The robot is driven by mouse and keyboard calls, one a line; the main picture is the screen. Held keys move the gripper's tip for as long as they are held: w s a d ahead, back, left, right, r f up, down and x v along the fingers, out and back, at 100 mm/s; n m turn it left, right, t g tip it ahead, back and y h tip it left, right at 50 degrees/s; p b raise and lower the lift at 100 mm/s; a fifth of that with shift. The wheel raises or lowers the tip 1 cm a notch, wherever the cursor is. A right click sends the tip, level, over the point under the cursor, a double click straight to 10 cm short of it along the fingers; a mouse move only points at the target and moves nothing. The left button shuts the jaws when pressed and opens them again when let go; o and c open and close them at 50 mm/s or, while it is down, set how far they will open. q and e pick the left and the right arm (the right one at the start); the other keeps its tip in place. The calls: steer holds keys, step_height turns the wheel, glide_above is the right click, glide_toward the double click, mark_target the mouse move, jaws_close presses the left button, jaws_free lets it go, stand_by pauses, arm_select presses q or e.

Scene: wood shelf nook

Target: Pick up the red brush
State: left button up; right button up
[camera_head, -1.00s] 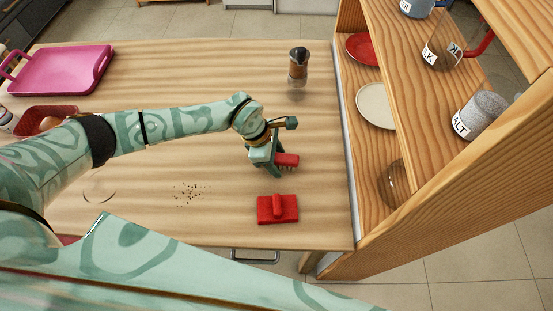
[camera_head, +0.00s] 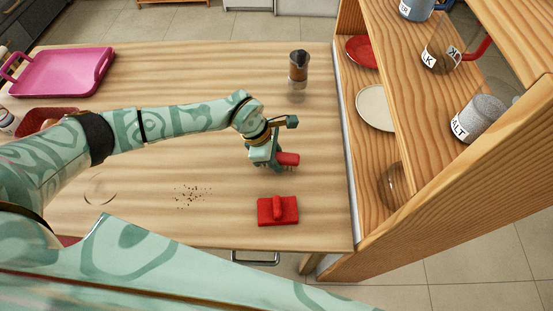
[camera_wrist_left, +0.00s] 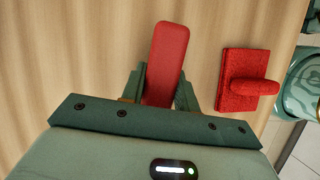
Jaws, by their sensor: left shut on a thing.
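The red brush (camera_head: 288,158) is at the middle right of the table in the head view. My left gripper (camera_head: 266,163) is shut on it. In the left wrist view the brush (camera_wrist_left: 166,58) sticks out beyond the fingers, with one finger on each side. The head view does not show clearly whether the brush touches the table. My right gripper is not in view.
A red dustpan-like block with a handle (camera_head: 278,210) lies near the front edge. Dark crumbs (camera_head: 190,195) lie left of it. A pepper grinder (camera_head: 298,72) stands behind. A pink tray (camera_head: 62,72) is far left. A wooden shelf (camera_head: 400,225) borders the right.

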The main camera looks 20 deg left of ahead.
arm_select(q)
step_height(320, 180, up, 2)
steer(key=shift+w+r+p, duration=0.1)
steer(key=shift+r+p, duration=0.15)
steer(key=shift+p, duration=0.1)
steer(key=s+a+r+p, duration=0.3)
steer(key=s+a+r, duration=0.4)
steer(key=a, duration=0.5)
step_height(320, 180, up, 2)
steer(key=shift+s+r, duration=0.1)
steer(key=shift+s, duration=0.15)
steer(key=shift+o, duration=0.5)
steer(key=shift+w, duration=0.1)
